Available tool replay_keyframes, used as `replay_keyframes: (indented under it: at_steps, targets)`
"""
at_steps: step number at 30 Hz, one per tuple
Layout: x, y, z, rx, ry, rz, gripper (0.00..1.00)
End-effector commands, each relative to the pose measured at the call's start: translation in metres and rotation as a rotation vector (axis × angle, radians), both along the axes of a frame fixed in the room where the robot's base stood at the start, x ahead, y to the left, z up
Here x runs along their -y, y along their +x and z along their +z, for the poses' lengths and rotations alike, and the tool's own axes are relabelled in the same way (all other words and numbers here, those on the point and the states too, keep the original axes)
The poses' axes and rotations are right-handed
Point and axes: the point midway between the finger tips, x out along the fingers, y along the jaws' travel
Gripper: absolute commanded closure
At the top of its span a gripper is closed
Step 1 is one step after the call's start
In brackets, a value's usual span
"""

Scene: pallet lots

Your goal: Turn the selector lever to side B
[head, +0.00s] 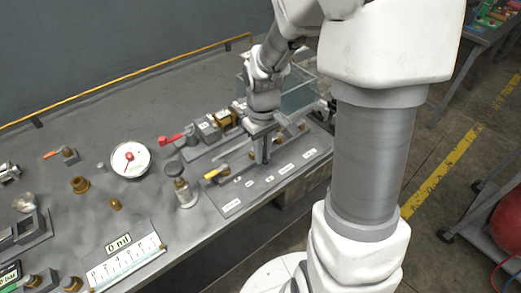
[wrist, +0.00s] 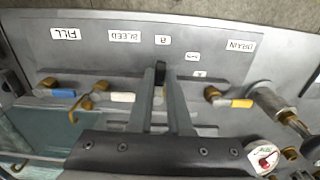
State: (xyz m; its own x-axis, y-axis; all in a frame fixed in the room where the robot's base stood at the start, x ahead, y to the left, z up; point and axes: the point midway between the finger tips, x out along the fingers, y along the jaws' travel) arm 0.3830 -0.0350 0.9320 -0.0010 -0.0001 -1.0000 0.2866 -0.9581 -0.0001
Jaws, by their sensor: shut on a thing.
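My gripper (wrist: 163,78) points down at the grey valve panel (wrist: 215,35), its fingers closed around a dark lever handle (wrist: 160,76), which appears to be the selector lever. The handle's end points toward the label B (wrist: 162,40). A label A (wrist: 200,73) and another small label (wrist: 192,57) lie to the right in the wrist view. The lever's pivot is hidden behind my fingers. In the head view my gripper (head: 262,152) stands over the panel (head: 262,190), and the lever is hidden there.
Beside it are a yellow-handled valve (wrist: 240,103) near DRAIN, a white-handled valve (wrist: 122,97) near BLEED and a blue-handled valve (wrist: 62,93) near FILL. A clear tank (head: 298,95) stands behind. A gauge (head: 130,159) and a red lever (head: 170,138) are to the left.

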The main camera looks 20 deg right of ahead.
Motion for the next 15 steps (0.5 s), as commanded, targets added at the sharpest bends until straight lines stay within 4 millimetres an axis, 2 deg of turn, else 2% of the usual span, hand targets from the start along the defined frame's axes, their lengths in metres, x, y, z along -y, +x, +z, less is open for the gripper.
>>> replay_keyframes:
  at_steps: [15]
  targets:
    - [0.0017, 0.0019, 0.0010, 0.004, -0.001, 0.041, 1.00]
